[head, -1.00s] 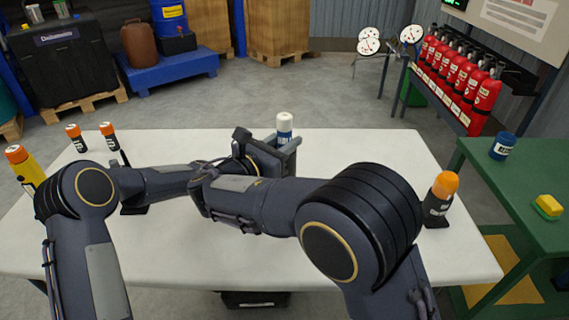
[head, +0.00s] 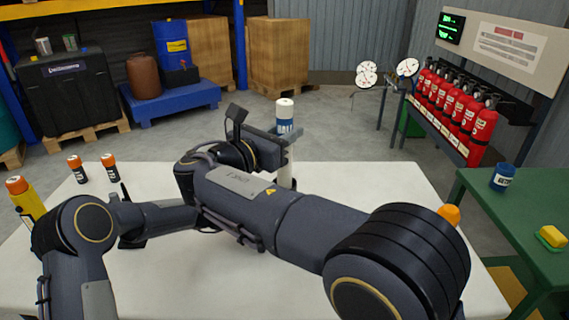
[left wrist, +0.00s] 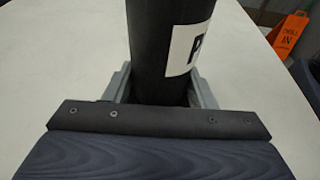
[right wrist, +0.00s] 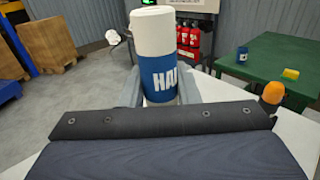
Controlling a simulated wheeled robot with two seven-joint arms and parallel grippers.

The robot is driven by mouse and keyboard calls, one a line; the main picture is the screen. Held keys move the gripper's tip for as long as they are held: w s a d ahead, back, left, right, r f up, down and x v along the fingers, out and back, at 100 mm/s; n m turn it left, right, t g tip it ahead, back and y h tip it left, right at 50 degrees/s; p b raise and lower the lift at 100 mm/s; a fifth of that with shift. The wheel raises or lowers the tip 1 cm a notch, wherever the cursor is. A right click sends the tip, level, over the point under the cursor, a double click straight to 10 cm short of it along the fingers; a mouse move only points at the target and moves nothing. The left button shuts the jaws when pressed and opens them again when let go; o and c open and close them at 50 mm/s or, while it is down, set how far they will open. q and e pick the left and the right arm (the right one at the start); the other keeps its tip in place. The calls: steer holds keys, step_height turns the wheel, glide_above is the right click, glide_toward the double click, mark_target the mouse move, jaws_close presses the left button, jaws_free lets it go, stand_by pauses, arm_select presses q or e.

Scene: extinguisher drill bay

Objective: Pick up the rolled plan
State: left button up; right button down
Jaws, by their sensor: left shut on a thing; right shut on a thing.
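My left gripper (left wrist: 160,92) is shut on a black cylinder (left wrist: 160,45) with a white label, of which only part shows. In the head view my right arm hides the left gripper and the black cylinder.
The white table (head: 390,185) carries orange-capped bottles (head: 109,168) and a yellow bottle (head: 27,200) at the left. A green table (head: 480,205) at the right holds a blue can (head: 503,177) and a yellow block (head: 551,237). An orange sign (left wrist: 288,33) shows beyond the black cylinder.

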step_height(320, 180, up, 17)
stand_by(0.4)
arm_select(q)
steer(key=o, duration=0.8)
steer(key=shift+o, duration=0.2)
steer(key=shift+a, duration=0.1)
